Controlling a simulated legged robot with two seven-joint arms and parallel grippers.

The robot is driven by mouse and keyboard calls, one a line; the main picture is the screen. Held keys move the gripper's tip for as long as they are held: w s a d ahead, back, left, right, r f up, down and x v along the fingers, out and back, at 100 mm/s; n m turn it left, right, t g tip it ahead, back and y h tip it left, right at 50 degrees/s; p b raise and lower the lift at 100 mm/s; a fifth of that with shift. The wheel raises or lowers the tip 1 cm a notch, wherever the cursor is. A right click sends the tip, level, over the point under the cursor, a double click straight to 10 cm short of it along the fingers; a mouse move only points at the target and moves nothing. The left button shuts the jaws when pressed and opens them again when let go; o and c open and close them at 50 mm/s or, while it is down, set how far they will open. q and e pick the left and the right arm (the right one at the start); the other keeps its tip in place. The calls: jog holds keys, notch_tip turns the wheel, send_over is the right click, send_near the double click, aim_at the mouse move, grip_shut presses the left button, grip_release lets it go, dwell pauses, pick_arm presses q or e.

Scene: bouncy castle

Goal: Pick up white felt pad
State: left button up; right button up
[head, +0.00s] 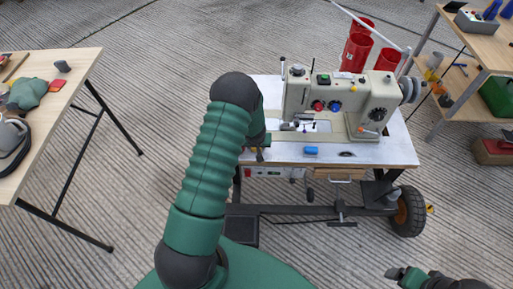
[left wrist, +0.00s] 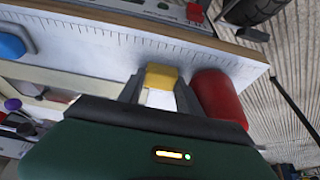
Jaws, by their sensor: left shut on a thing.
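My left gripper (left wrist: 158,88) is shut on a small piece with a yellow face (left wrist: 161,76) and a white part (left wrist: 158,99) between the fingers. I cannot tell whether the white part is the white felt pad or the yellow and white are one piece. In the head view my left gripper (head: 260,154) is at the front left of the white sewing table (head: 285,150), mostly hidden by my arm. My right gripper (head: 394,272) is at the bottom right, away from the table; its jaw opening is unclear.
A red cylinder (left wrist: 219,97) stands close beside the left gripper's finger. A sewing machine (head: 330,95) fills the table's back. A wooden table (head: 60,100) is at left, a shelf (head: 480,60) at right.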

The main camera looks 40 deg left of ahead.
pick_arm(q)
jog(key=shift+c, duration=0.3)
notch_tip(320, 180, up, 4)
jog(key=p, duration=0.3)
jog(key=shift+s+d+f+b, duration=0.3)
jog(key=shift+s+f+b, duration=0.25)
jog(key=shift+b, duration=0.25)
jog(key=s+d+b, duration=0.2)
jog(key=s+d, duration=0.9)
jog(key=s, duration=0.1)
jog(key=shift+s+r+b, duration=0.3)
jog(key=shift+s, duration=0.1)
jog(key=o, duration=0.7)
jog(key=shift+c, duration=0.2)
jog(key=c, duration=0.5)
jog(key=shift+c, duration=0.2)
